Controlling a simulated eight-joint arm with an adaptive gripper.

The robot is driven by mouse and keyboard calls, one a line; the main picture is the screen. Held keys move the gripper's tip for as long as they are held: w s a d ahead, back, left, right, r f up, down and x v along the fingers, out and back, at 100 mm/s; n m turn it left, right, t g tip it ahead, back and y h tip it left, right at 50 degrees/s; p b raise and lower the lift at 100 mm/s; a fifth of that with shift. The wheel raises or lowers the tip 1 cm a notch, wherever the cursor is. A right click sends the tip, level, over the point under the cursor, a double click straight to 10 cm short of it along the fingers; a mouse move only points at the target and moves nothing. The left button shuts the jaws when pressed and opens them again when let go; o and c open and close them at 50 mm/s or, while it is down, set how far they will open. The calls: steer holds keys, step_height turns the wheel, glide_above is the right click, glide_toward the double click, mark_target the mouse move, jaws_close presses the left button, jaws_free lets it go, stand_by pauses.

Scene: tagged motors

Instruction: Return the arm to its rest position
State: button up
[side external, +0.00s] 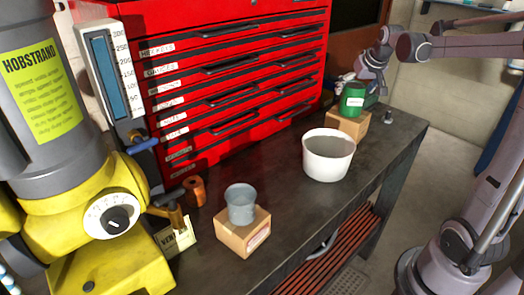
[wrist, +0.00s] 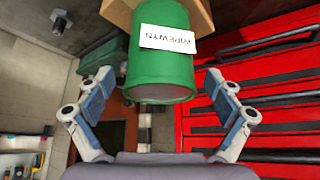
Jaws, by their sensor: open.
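My gripper (wrist: 159,85) is open, with its two blue-padded fingers spread on either side of a green can (wrist: 160,70) in the wrist view. Gaps show between both fingers and the can. The can's white label reads WIPEWYN, upside down there. In the side external view my gripper (side external: 347,84) is at the back right of the bench, close to the green can (side external: 352,103). The can stands upright on a cardboard box (side external: 347,123). My arm partly covers the area behind it, and the fingers are small there.
A white bucket (side external: 328,157) stands mid-bench. A grey cup (side external: 240,204) sits on a nearer box (side external: 243,236). A red drawer cabinet (side external: 230,70) lines the back. A yellow and grey motor (side external: 90,200) fills the left. A small dark metal part (side external: 388,118) lies near the bench's right end.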

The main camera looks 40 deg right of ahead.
steer(key=shift+w+d+f, duration=0.2)
steer(key=shift+w+f, duration=0.15)
steer(key=shift+f, duration=0.25)
steer(key=shift+r, duration=0.6)
steer(key=shift+f, duration=0.1)
